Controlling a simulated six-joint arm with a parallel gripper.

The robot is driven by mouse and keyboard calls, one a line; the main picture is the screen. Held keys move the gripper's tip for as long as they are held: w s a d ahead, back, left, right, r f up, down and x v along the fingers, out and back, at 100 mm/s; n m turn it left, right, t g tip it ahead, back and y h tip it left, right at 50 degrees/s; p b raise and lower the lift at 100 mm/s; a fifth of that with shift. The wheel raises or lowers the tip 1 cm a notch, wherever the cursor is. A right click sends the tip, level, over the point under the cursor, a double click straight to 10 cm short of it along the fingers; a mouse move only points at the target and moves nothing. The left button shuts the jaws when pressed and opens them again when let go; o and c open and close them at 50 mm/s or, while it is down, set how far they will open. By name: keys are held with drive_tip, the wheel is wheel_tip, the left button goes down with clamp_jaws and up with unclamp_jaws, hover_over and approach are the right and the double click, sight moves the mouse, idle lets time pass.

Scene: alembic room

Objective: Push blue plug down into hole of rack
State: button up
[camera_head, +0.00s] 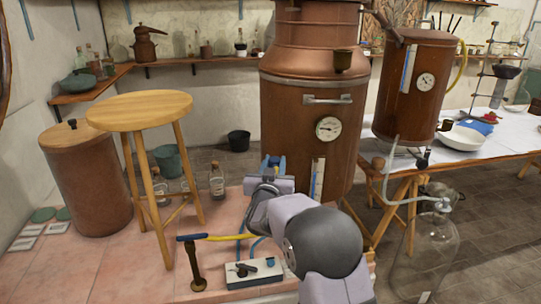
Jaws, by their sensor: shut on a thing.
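My gripper (273,164) is in the middle of the view, in front of the base of the large copper still (304,125). It points away from the camera. Its tip shows small blue parts with something dark between them. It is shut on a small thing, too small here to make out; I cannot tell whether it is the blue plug. A white and blue box (240,279) with dark parts on top lies on the pink tiles below my gripper. I cannot tell whether it is the rack, and no hole is clear.
A wooden stool (140,110), a glass bottle (217,182) and a copper drum (86,180) stand further left. A white table (480,160) is at right. Open tiles lie at left front.

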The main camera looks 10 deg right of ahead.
drive_tip(key=s+a+f+n+t+y+b, duration=0.1)
drive_tip(key=s+f+n+y, duration=0.15)
drive_tip(key=s+f, duration=0.85)
drive_tip(key=s+a+f+n+y+b, duration=0.1)
drive_tip(key=s+a+f+y+b, duration=0.15)
drive_tip(key=s+f, duration=0.8)
drive_tip(key=w+d+f+m+g+h+b, duration=0.1)
drive_tip(key=w+d+f+m+h+b, duration=0.1)
drive_tip(key=w+d+b, duration=0.5)
drive_tip(key=w+d+f+m+g+h+b, duration=0.2)
drive_tip(key=w+d+m+h+b, duration=0.2)
drive_tip(key=d, duration=0.9)
drive_tip(key=shift+w+d+f+h+b, duration=0.15)
drive_tip(key=shift+w+f+h+b, duration=0.25)
drive_tip(key=shift+w+h+b, duration=1.7)
drive_tip(key=shift+w+f+m+y, duration=0.25)
drive_tip(key=shift+w+y, duration=0.25)
drive_tip(key=shift+w, duration=0.3)
drive_tip(key=shift+f+b, duration=1.95)
drive_tip(key=shift+f, duration=0.3)
drive_tip(key=shift+f+b, duration=1.25)
drive_tip(key=shift+f, duration=0.35)
